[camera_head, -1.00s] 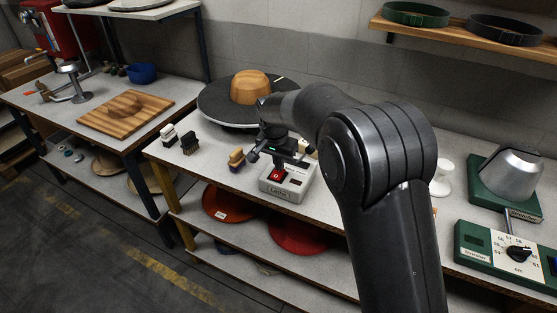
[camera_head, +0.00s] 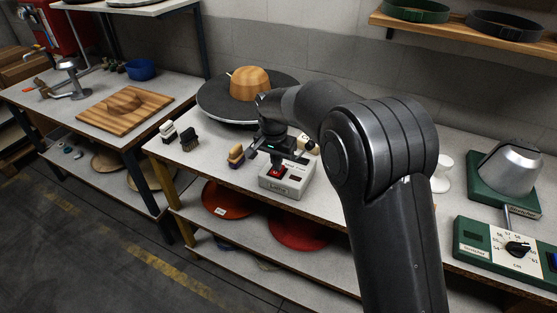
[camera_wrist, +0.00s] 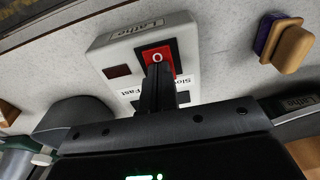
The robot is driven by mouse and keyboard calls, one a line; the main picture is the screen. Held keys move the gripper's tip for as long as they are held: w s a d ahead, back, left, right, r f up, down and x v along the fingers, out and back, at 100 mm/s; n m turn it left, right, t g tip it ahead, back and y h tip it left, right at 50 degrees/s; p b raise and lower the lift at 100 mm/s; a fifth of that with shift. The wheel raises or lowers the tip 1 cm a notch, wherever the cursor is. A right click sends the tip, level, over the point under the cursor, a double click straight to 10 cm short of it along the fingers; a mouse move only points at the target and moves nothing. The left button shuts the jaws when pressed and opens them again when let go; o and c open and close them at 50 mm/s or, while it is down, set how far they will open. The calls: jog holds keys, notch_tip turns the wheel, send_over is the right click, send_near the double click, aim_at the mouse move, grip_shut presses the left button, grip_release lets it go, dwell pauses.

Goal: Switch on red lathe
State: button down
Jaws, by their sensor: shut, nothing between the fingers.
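The lathe control box (camera_head: 294,185) is a light grey box on the middle bench, with a red rocker switch (camera_head: 275,172) on its face. In the wrist view the box (camera_wrist: 123,38) shows a lathe label, the red switch (camera_wrist: 158,57) marked "O" in a black frame, a dark red window, and the words "Slow" and "Fast". My gripper (camera_head: 275,168) is shut and empty, pointing down over the switch. In the wrist view my fingertips (camera_wrist: 159,70) overlap the switch's lower part; they appear to touch it. The lathe's round dark plate (camera_head: 222,112) carries a wooden hat block (camera_head: 250,84).
Brushes (camera_head: 188,139) stand left of the box, and a purple-and-tan brush (camera_head: 236,155) is close beside it. A green stretcher (camera_head: 510,170) and its dial panel (camera_head: 500,247) are at the right. A red hat (camera_head: 300,230) lies on the shelf below.

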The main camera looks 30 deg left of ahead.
aim_at(275, 173)
jog(key=shift+r, duration=0.1)
notch_tip(275, 173, up, 14)
jog(key=s, duration=0.2)
jog(key=shift+s+f, duration=0.2)
jog(key=shift+s, duration=0.1)
jog(key=shift+w, duration=0.1)
jog(key=shift+w+r+t, duration=0.15)
jog(key=shift+w+t, duration=0.25)
jog(key=shift+w, duration=0.2)
jog(key=f, duration=0.4)
jog(key=w+f, duration=0.1)
jog(key=f, duration=0.4)
jog(key=w+f, duration=0.1)
jog(key=f, duration=0.4)
jog(key=shift+w, duration=0.25)
